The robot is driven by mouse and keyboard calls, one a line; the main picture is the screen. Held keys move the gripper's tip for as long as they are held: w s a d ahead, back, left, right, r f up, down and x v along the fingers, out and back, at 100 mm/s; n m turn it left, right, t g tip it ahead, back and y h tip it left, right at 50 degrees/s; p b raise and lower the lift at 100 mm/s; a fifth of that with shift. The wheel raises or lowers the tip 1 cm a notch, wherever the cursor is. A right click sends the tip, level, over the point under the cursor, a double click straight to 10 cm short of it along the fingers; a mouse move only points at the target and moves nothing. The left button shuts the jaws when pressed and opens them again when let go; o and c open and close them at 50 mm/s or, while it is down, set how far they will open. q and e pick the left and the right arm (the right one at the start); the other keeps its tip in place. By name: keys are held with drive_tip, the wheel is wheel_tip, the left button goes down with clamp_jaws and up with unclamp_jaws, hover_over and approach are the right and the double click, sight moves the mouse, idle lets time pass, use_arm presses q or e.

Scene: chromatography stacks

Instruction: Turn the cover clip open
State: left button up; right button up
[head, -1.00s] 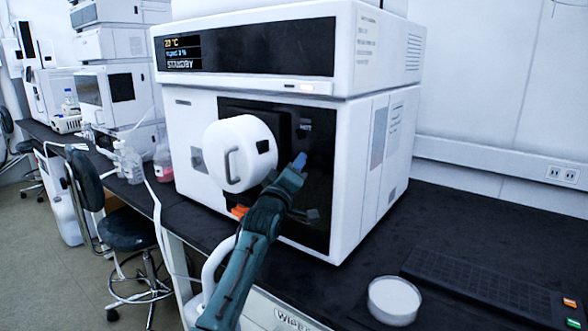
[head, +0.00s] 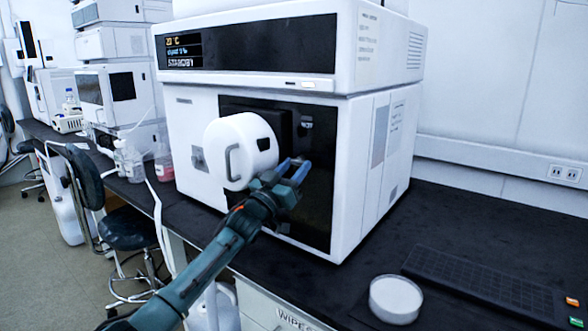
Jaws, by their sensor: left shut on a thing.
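The white instrument (head: 350,180) stands on the dark bench. A round white cover (head: 225,140) with a handle (head: 230,162) stands in front of its black recessed panel (head: 316,210). My left gripper (head: 291,168) is at the lower right of the cover, in front of the black panel. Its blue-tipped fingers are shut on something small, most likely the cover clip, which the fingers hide. A small dark fitting (head: 305,124) with a light mark sits on the panel above the gripper. My right gripper is not in view.
A shallow white round dish (head: 395,298) and a black keyboard-like slab (head: 485,283) lie on the bench at the right. Bottles (head: 130,160) stand left of the instrument. A stool (head: 125,228) stands in front of the bench. The bench between instrument and dish is clear.

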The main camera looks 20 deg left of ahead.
use_arm(q)
drive_tip(key=shift+m, duration=0.7)
drive_tip(key=o, duration=1)
drive_tip(key=shift+h, duration=0.3)
drive_tip(key=v, duration=1.3)
drive_tip(key=shift+a, duration=0.1)
drive_tip(key=shift+r, duration=0.1)
